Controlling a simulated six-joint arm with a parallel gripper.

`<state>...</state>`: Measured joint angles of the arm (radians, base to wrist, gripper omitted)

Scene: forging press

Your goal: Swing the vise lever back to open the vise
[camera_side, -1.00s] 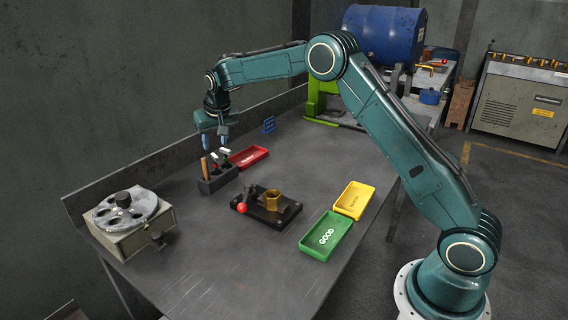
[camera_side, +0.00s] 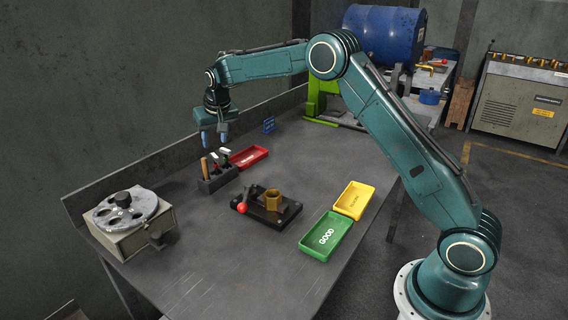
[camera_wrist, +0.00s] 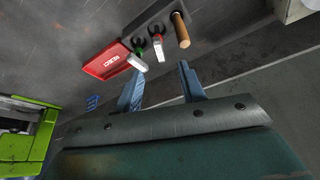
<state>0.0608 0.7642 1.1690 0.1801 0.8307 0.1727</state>
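The vise (camera_side: 283,212) is a dark block on the bench, with a brass hex nut (camera_side: 273,199) sitting at its jaws. Its lever ends in a red ball (camera_side: 242,208) at the vise's left front side. Whether the jaws press on the nut is too small to tell. My gripper (camera_side: 213,145) is up and to the left of the vise, above the tool rack, touching nothing. In the wrist view my gripper (camera_wrist: 162,78) has its two blue fingers spread with nothing between them. The vise is outside the wrist view.
The tool rack (camera_side: 214,185) holds several upright tools, one with a wooden handle. A red tray (camera_side: 250,157) lies behind it. Green (camera_side: 327,237) and yellow (camera_side: 354,199) trays lie right of the vise. A box with a round disc (camera_side: 130,222) stands at left. The bench front is clear.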

